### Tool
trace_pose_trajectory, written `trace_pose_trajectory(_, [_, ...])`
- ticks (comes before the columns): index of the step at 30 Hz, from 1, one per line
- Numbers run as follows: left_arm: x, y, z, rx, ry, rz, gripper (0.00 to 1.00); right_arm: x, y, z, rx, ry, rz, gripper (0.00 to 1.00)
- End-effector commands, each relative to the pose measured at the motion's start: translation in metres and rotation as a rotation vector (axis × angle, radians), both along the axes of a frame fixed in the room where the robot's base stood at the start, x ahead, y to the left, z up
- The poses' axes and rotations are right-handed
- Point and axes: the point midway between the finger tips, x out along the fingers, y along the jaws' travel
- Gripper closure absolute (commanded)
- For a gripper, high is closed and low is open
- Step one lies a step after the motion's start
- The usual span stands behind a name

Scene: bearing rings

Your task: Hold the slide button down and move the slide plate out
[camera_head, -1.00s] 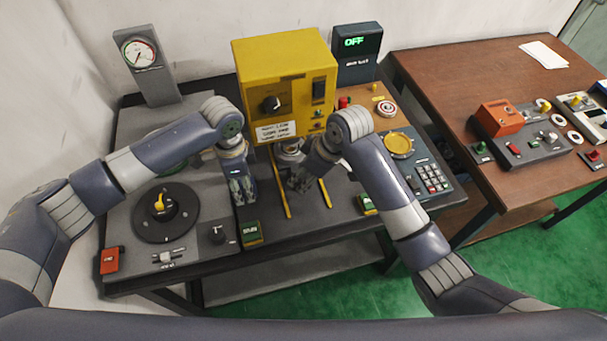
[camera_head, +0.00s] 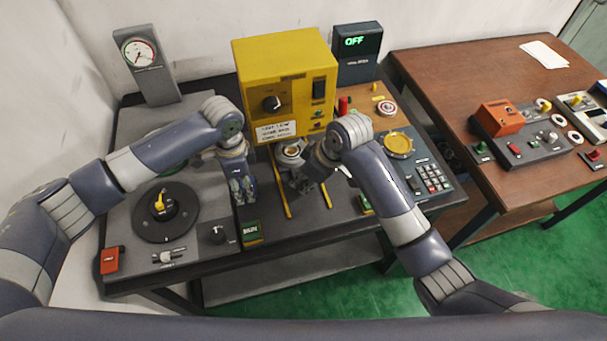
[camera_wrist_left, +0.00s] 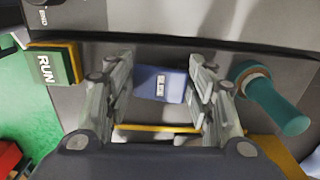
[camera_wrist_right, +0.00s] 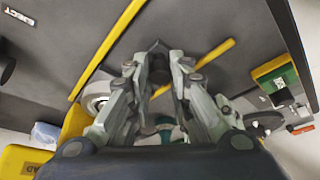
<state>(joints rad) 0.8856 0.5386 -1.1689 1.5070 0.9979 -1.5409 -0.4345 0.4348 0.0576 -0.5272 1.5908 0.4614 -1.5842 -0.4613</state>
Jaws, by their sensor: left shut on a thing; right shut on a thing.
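The blue slide button (camera_wrist_left: 172,84) sits between the fingers of my left gripper (camera_wrist_left: 160,95) in the left wrist view. My left gripper (camera_head: 243,190) is shut on it, left of the yellow rails, and hides it in the head view. My right gripper (camera_head: 300,184) is low between the rails, in front of the yellow press (camera_head: 285,75). It is shut on a dark upright knob (camera_wrist_right: 158,67), seen between its fingertips in the right wrist view. A pale round seat (camera_head: 291,152) shows under the press. The arm and fingers hide much of the slide plate.
Yellow rails (camera_head: 281,190) run on both sides of my right gripper. A green RUN button (camera_head: 251,232) is at the bench front. A dial with a yellow handle (camera_head: 160,203) is at left, a keypad (camera_head: 432,178) at right. A brown table (camera_head: 450,85) stands farther right.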

Motion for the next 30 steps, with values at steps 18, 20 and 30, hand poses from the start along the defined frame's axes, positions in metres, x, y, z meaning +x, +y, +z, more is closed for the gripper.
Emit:
trace_pose_trajectory(18, [-0.002,0.001,-0.002,0.003,0.005,-0.001,0.73,-0.112,-0.034,-0.001,-0.003,0.001,0.0,1.0])
trace_pose_trajectory(20, [-0.002,0.001,-0.002,0.004,0.005,-0.001,0.73,-0.12,-0.036,-0.001,-0.003,0.0,0.001,1.0])
trace_pose_trajectory(30, [-0.002,0.001,-0.002,0.004,0.005,0.0,0.73,-0.135,-0.04,0.0,-0.003,0.001,0.0,1.0])
